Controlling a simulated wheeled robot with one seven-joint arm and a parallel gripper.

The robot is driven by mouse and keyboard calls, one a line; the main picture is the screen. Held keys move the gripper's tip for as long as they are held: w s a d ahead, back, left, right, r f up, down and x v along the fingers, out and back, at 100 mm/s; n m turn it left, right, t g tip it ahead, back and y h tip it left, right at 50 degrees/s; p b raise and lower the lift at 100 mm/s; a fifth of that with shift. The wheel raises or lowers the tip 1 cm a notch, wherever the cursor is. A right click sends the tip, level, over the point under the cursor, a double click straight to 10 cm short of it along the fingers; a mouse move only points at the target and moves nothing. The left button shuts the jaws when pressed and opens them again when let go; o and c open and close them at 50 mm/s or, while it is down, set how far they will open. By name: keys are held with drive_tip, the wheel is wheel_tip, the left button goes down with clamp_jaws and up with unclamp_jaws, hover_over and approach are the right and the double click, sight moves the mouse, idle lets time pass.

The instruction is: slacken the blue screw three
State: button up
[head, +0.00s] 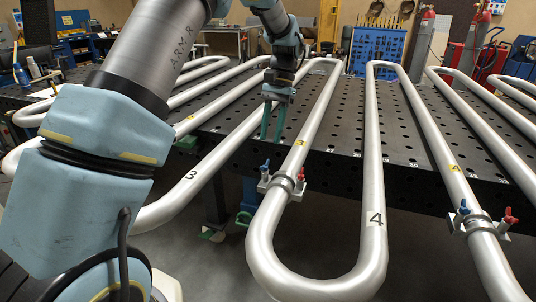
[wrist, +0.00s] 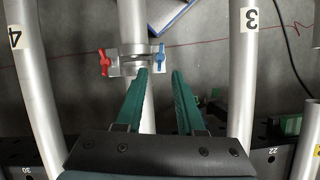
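A clamp (head: 282,184) sits around a grey pipe between the labels 3 (head: 191,174) and 4 (head: 375,219). It has a blue screw (head: 265,165) on its left and a red screw (head: 301,174) on its right in the head view. In the wrist view the blue screw (wrist: 160,55) is on the right, the side toward label 3, and the red screw (wrist: 104,63) on the left. My gripper (head: 271,122) has green fingers, apart and empty, above the pipes. In the wrist view my gripper's fingertips (wrist: 159,72) appear just below the blue screw, which looks uncovered; contact cannot be told.
Serpentine pipes run across a black perforated table (head: 335,130). A second clamp (head: 480,224) with blue and red screws is at the right. The pipe bends overhang the table's front edge.

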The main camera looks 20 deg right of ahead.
drive_tip(key=shift+v, duration=2)
drive_tip(key=shift+a, duration=0.1)
drive_tip(key=s+a+f+n+t+h, duration=0.1)
drive_tip(key=s+a+f+n+h, duration=0.15)
drive_tip(key=a, duration=0.95)
drive_tip(key=s+a+f+n+t+h, duration=0.15)
drive_tip(key=a+n, duration=0.25)
drive_tip(key=a, duration=0.9)
drive_tip(key=s+a+f+n+t, duration=0.1)
drive_tip(key=s+a+n+t, duration=0.1)
drive_tip(key=s+a, duration=0.4)
drive_tip(key=shift+s+a+f, duration=0.2)
drive_tip(key=shift+a+f, duration=0.2)
drive_tip(key=shift+a, duration=0.2)
